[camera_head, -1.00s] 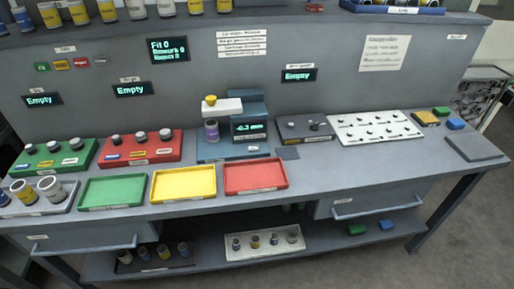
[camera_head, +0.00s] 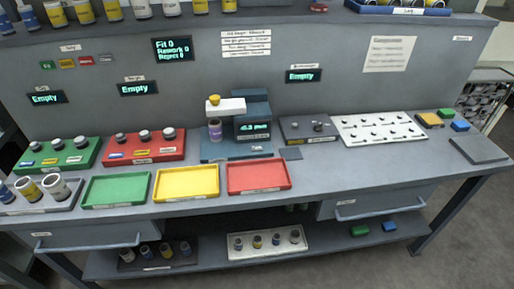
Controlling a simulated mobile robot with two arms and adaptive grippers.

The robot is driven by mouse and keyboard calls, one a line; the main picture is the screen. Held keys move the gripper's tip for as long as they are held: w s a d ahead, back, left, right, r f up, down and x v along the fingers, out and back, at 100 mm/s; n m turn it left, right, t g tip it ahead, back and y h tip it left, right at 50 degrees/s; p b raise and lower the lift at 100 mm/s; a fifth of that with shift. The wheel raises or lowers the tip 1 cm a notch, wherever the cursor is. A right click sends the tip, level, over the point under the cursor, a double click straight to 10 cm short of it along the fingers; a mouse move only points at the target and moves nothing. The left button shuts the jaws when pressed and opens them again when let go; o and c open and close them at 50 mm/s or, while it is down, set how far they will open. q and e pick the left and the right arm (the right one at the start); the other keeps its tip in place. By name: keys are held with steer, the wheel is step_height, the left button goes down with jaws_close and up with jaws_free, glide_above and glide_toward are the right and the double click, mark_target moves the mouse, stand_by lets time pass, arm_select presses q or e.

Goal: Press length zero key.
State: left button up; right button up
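A blue-grey measuring device (camera_head: 237,150) stands on the bench behind the red tray. Its dark display (camera_head: 252,128) shows a small green length reading in mm, too blurred to read surely. A white arm with a yellow knob (camera_head: 214,100) sits over a purple-banded cylinder (camera_head: 215,130) on the device's left. A small light label or key (camera_head: 256,148) shows on the base below the display; I cannot tell if it is the length zero key. Neither of my grippers is in view.
Empty green (camera_head: 117,190), yellow (camera_head: 186,183) and red (camera_head: 259,177) trays lie along the bench's front. A dark block (camera_head: 306,128) and a white board with pegs (camera_head: 377,128) stand right of the device. Green (camera_head: 58,154) and red (camera_head: 145,146) racks hold cylinders at left.

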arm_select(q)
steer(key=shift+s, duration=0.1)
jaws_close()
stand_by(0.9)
